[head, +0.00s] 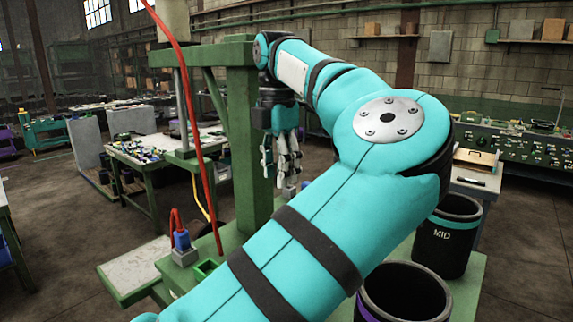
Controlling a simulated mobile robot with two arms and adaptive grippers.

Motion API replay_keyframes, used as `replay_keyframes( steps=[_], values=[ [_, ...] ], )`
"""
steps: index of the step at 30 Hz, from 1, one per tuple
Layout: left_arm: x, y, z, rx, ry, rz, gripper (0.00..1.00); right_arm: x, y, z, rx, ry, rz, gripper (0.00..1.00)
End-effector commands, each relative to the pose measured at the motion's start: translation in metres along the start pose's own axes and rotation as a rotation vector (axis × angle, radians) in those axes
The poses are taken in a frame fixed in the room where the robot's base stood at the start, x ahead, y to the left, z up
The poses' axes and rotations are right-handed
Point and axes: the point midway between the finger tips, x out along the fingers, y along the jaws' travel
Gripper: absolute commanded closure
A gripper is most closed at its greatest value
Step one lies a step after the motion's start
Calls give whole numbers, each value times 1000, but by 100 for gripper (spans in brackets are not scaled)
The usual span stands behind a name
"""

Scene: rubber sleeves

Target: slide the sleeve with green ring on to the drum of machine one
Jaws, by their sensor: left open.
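A black sleeve with a teal-green ring and the word MID (447,237) stands upright at the right, its open top showing. A second black sleeve with a purple ring (402,297) stands in front of it, partly hidden by my left arm. My left gripper (281,176) hangs fingers-down beside a green post, open and empty, well to the left of both sleeves. A pale cylinder (174,20) shows at the top left above a green frame; I cannot tell whether it is the drum of machine one. My right gripper is not in view.
The green frame's post (247,150) stands close to my left gripper. A red cable (190,110) hangs left of it, and a blue plug (182,239) sits on the green bench. My left arm hides much of the bench. A control panel (510,150) stands at the right.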

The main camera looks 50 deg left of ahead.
Motion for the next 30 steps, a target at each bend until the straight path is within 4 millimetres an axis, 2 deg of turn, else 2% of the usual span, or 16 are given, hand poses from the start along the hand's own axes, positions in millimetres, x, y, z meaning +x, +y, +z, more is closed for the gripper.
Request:
replay_keyframes(
  steps=[12,23,30],
  values=[
    [40,1,-1,-4,3,3,60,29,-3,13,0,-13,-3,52],
    [83,2,-1,-5,2,4,60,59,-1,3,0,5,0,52],
    [114,2,-1,-5,2,4,60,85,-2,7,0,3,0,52]
  ],
)
